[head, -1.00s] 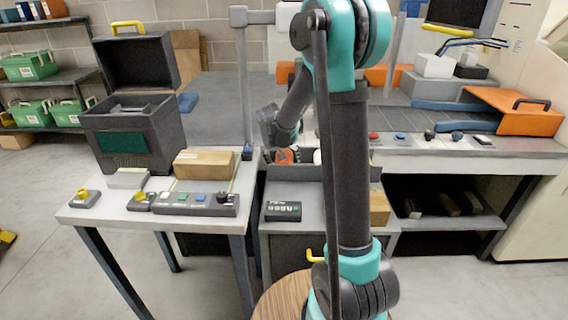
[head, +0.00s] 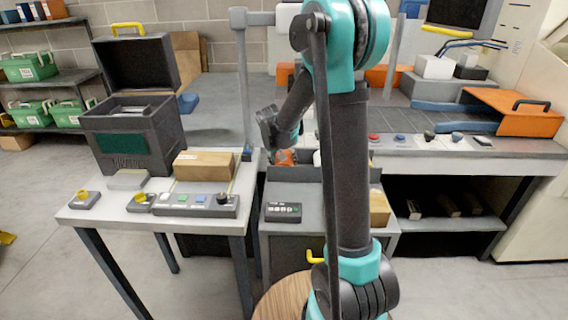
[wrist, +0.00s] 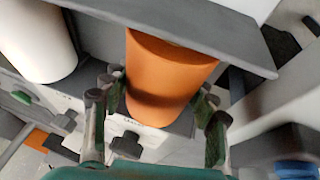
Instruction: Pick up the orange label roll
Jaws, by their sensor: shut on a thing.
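The orange label roll (wrist: 168,75) is large in the middle of the wrist view, its length running away from my gripper. My gripper (wrist: 163,112) is shut on it, with one finger on its left side and one on its right. In the head view a bit of the orange roll (head: 284,157) shows beside my arm, low over the back of the grey cabinet. The fingers are mostly hidden there. Whether the roll still touches a surface beneath it I cannot tell.
A white roll (wrist: 38,42) stands left of the orange one. A grey panel edge (wrist: 225,30) runs close behind. A cardboard box (head: 205,165) and button panel (head: 197,204) are on the left table. An orange case (head: 515,110) is at the right.

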